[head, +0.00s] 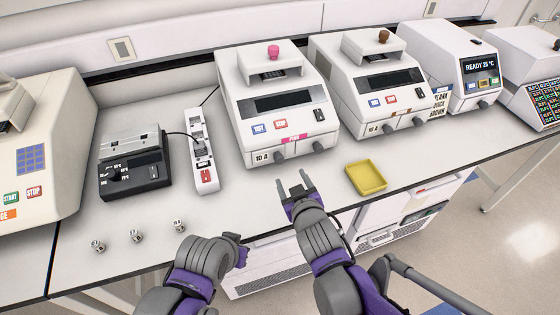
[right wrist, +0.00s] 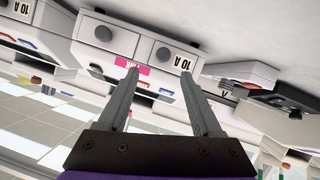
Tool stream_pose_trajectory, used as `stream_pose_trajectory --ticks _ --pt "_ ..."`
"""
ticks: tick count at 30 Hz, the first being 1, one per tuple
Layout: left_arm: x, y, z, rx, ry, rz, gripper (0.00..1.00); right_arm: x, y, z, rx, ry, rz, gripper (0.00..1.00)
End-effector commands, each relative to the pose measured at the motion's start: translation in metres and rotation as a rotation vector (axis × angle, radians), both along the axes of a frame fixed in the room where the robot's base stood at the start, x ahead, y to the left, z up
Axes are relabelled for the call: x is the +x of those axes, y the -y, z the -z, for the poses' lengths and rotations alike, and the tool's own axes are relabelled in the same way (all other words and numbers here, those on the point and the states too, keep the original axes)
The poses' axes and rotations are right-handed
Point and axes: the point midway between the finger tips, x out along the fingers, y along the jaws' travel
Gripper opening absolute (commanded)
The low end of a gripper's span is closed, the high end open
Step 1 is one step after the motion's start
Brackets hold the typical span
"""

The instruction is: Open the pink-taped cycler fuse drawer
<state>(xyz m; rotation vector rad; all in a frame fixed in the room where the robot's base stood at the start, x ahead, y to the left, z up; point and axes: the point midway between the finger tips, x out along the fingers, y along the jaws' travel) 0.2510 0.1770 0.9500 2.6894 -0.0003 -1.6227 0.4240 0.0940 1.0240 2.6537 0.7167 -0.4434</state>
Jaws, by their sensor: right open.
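The pink-taped cycler (head: 247,112) is a white box with a pink knob on its lid, standing at the middle back of the bench. Its pink tape (head: 294,139) is on the front, above the fuse drawer (head: 263,157) with its "10 A" label and round grey knob. The drawer looks shut. In the right wrist view, the tape (right wrist: 131,66) and drawer knob (right wrist: 163,53) appear upside down. My right gripper (head: 293,181) is open and empty, in front of the drawer and apart from it. My left gripper (head: 238,245) is low at the bench's front edge; its fingers are unclear.
A similar cycler (head: 345,85) with a brown knob stands to the right. A yellow tray (head: 367,178) lies right of my right gripper. A power strip (head: 203,160) and a black device (head: 133,165) stand to the left. Several small metal parts (head: 137,236) lie near the front edge.

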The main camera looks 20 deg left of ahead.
Motion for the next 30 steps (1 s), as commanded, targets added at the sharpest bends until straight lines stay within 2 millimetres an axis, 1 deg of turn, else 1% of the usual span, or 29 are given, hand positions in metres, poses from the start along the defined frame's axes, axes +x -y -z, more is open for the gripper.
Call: stream_pose_trajectory --ticks 1,2,5,8,18,21,25,30 --pt "0.000 0.000 0.000 0.000 0.000 0.000 0.00 0.000 -0.007 -0.001 0.001 0.010 -0.013 0.66" --pt "0.000 0.000 0.000 0.000 0.000 0.000 0.00 0.001 -0.009 -0.001 0.003 0.015 -0.017 0.66" --pt "0.000 0.000 0.000 0.000 0.000 0.000 0.00 0.006 -0.013 0.001 0.004 0.018 -0.020 0.66" --pt "-0.001 0.000 0.001 0.000 -0.001 0.000 0.00 0.015 -0.018 0.006 0.005 0.017 -0.019 0.66" --pt "-0.001 0.000 0.002 0.000 -0.001 0.000 0.00 0.064 -0.042 0.027 0.004 0.016 -0.017 0.66" --pt "0.000 0.000 0.001 0.000 -0.001 0.000 0.00 0.075 -0.048 0.032 0.004 0.016 -0.017 0.66" --pt "0.000 0.000 0.001 0.000 0.000 0.000 0.00 0.084 -0.053 0.036 0.003 0.016 -0.017 0.66" --pt "0.000 0.000 0.000 0.000 0.000 0.000 0.00 0.089 -0.055 0.039 0.003 0.016 -0.017 0.66"
